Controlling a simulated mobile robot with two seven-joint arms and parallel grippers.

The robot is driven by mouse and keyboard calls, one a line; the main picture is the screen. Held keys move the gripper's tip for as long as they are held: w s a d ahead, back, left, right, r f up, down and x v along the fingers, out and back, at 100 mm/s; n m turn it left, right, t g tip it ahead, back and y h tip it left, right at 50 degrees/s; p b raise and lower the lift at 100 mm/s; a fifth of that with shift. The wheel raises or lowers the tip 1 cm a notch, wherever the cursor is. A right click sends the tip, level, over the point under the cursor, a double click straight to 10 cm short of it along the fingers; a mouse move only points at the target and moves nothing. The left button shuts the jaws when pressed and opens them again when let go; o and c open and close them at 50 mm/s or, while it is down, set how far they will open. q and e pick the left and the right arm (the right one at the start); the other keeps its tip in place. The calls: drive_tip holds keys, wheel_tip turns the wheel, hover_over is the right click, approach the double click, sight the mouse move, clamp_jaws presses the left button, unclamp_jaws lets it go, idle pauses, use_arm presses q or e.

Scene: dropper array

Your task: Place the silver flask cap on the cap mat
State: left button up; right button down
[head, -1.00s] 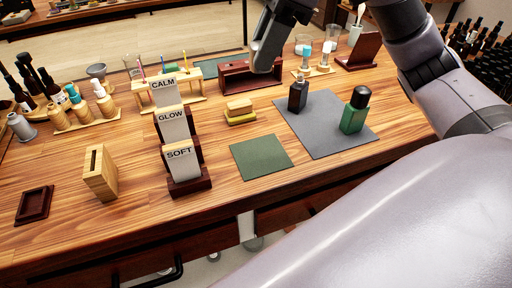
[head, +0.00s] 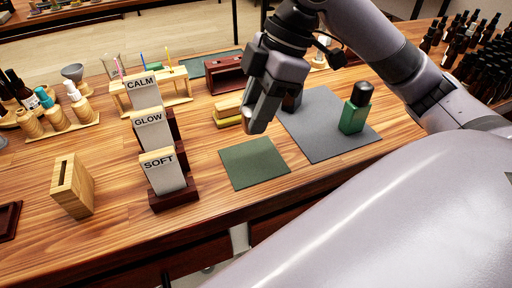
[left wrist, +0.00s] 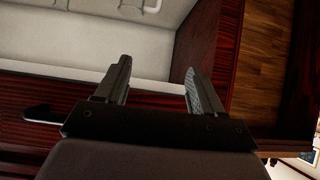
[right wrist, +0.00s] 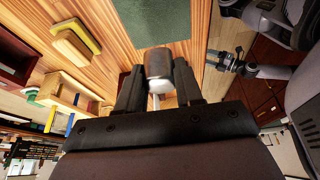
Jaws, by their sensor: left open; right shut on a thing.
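My right gripper (head: 258,118) hangs over the far right edge of a small green mat (head: 253,165). No label shows which mat is the cap mat. My left gripper (left wrist: 158,82) is open and empty, near dark red wood.
Yellow and wooden blocks (head: 228,112) lie left of the gripper. Label cards (head: 163,172) stand left of the green mat.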

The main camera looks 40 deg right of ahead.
wheel_tip(320, 180, down, 8)
drive_tip(key=shift+f+b, duration=0.15)
drive_tip(key=shift+b, duration=0.5)
drive_tip(key=c, duration=0.7)
unclamp_jaws()
drive_tip(key=shift+c, duration=0.2)
drive_tip(key=p+v, duration=0.2)
drive_tip(key=v, duration=1)
